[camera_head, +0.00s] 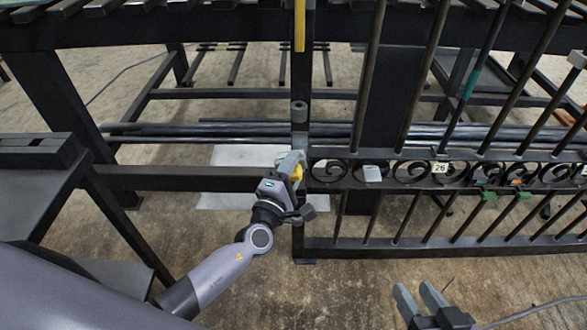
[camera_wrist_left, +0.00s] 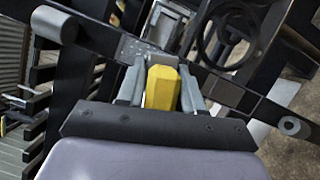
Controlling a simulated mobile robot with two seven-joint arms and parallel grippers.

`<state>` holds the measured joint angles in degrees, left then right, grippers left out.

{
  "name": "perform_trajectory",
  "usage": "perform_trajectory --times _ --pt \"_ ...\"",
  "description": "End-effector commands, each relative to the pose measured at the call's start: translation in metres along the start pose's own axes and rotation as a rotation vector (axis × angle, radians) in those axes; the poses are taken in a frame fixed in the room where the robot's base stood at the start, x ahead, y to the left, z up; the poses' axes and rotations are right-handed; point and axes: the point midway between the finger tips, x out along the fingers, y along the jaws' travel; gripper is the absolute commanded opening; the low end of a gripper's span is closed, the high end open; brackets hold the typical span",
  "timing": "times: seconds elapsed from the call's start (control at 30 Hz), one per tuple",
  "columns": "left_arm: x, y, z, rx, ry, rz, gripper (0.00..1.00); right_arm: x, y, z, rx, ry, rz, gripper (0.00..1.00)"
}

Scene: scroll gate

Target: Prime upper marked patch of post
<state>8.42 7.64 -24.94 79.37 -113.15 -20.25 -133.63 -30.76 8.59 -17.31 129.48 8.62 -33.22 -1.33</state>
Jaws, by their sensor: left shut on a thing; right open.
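The dark upright post (camera_head: 299,228) stands at the left end of the scrollwork gate. A narrow yellow strip (camera_head: 299,26) shows on its upper part at the top of the head view. My left gripper (camera_head: 293,165) is at the post at the height of the scroll band. It is shut on a yellow faceted tool (camera_wrist_left: 162,88), seen between the fingers in the left wrist view. The tool's far end is hidden, and I cannot tell whether it touches the post. My right gripper (camera_head: 421,297) is open and empty, low in front of the gate.
The gate's scroll band (camera_head: 400,172) and slanting bars fill the right side. A dark horizontal rail (camera_head: 180,178) runs left of the post. A pale sheet (camera_head: 235,155) lies on the floor behind it. A dark bench (camera_head: 40,190) stands at the left.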

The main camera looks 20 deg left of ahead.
Motion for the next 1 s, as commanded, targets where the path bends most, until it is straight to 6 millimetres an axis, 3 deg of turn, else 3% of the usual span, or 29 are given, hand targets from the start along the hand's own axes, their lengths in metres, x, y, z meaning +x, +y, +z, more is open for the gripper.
perform_trajectory --times 0.43,0.8,1.0 --pt "0.006 0.000 0.001 -0.001 0.000 0.001 0.11 0.001 0.000 0.001 0.000 0.000 0.001 0.43" --pt "0.016 -0.007 0.029 -0.001 0.000 0.001 0.11 0.000 0.000 0.000 0.001 0.000 0.001 0.43" --pt "0.019 -0.006 0.036 0.000 0.000 0.001 0.11 -0.001 0.000 -0.002 0.001 -0.002 0.001 0.43"
